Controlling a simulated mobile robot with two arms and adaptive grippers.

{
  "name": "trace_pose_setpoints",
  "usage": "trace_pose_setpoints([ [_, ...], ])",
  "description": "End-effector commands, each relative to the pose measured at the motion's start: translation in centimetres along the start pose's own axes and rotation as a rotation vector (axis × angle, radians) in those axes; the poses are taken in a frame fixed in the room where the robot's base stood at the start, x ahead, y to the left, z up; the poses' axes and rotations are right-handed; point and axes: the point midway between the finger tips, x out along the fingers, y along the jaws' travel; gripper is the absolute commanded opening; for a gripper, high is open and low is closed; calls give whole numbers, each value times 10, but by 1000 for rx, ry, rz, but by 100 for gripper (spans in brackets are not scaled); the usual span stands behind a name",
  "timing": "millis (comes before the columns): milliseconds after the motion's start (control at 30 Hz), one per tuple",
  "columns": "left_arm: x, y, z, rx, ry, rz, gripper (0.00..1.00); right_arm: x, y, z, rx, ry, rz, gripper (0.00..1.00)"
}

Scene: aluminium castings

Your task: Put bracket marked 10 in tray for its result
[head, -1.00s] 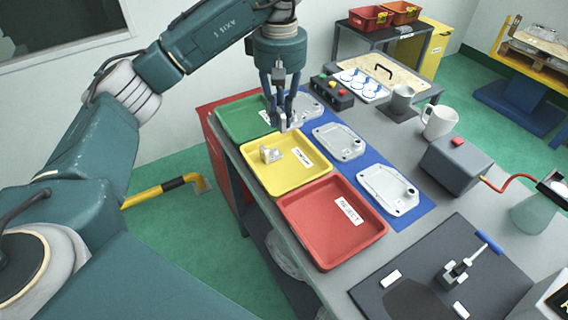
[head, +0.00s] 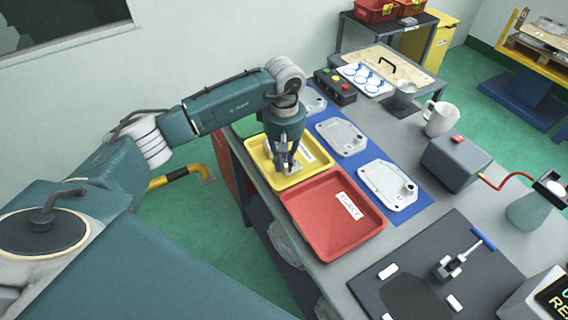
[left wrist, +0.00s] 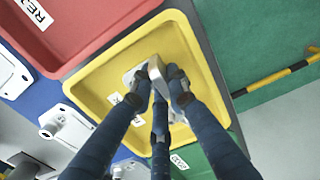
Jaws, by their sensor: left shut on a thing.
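My left gripper (head: 284,168) reaches down into the yellow tray (head: 316,178). It is shut on a pale metal bracket (left wrist: 156,74), whose upright part shows between the fingertips in the left wrist view (left wrist: 162,87). The bracket is low over or on the tray floor; I cannot tell which. Another pale piece (left wrist: 178,114) shows partly behind the fingers, probably a second bracket. No number mark is readable. The red tray (head: 320,215) is empty apart from a label. The green tray (left wrist: 205,158) is mostly hidden by my arm in the head view. My right gripper is out of view.
Pale castings (head: 388,186) lie on a blue mat (head: 425,200) right of the trays. A grey box with a red button (head: 455,165), a mug (head: 440,118) and a dark fixture board (head: 430,270) with a clamp stand further right.

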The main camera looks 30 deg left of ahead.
Motion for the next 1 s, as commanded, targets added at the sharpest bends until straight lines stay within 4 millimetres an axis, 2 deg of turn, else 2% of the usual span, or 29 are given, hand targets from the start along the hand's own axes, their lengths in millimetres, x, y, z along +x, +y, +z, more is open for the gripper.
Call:
trace_pose_setpoints([
  [133, 18, 0, 0, -1, -1, 0, 0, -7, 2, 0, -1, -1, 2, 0],
  [500, 25, 0, 0, 0, 1, 1, 0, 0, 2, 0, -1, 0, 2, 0],
  [533, 24, 0, 0, 0, 1, 1, 17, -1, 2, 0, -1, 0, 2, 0],
  [600, 23, 0, 0, 0, 1, 1, 31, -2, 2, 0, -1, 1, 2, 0],
  [633, 23, 0, 0, 0, 1, 1, 34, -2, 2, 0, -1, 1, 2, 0],
  [1000, 19, 0, 0, 0, 0, 0, 34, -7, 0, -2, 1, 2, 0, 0],
])
